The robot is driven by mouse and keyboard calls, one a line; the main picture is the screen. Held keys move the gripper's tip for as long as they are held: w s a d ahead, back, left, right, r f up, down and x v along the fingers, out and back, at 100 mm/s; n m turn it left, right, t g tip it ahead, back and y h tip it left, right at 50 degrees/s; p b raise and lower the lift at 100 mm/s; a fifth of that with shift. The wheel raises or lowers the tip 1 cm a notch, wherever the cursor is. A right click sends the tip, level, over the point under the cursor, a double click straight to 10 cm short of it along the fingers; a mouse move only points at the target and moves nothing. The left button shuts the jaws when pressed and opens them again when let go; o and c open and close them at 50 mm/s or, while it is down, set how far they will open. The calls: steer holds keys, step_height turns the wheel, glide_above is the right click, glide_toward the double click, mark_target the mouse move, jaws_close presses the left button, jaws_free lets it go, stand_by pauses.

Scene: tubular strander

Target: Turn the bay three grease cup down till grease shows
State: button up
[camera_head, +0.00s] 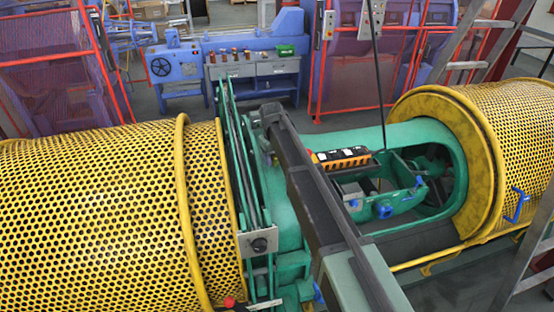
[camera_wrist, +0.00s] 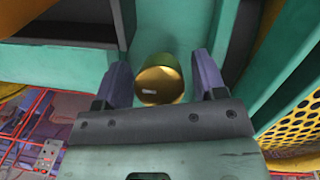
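In the wrist view a brass grease cup (camera_wrist: 160,84) with a round end and a small pale slot-like mark stands out from a green machine surface. My gripper (camera_wrist: 163,84) has its two dark fingers on either side of the cup, with a narrow gap showing at each side. It looks open, and I see no clear contact. No grease shows around the cup, though its base is partly hidden. In the head view my arm crosses the green bay frame (camera_head: 400,132), and my gripper and the cup cannot be made out there.
Yellow perforated drums stand left (camera_head: 90,215) and right (camera_head: 520,130) of the bay. Blue handles (camera_head: 384,210) stick out nearby. In the wrist view a dark recess (camera_wrist: 60,70) lies left of the cup.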

steer(key=c, duration=0.8)
steer(key=shift+m, duration=0.4)
steer(key=shift+o, duration=0.2)
steer(key=m+y, duration=0.1)
steer(key=m, duration=0.3)
steer(key=shift+g+y, duration=0.3)
steer(key=shift+y, duration=0.1)
steer(key=m+y, duration=0.1)
steer(key=m, duration=0.2)
steer(key=shift+m+y, duration=0.3)
steer(key=o, duration=0.9)
steer(key=shift+r, duration=0.1)
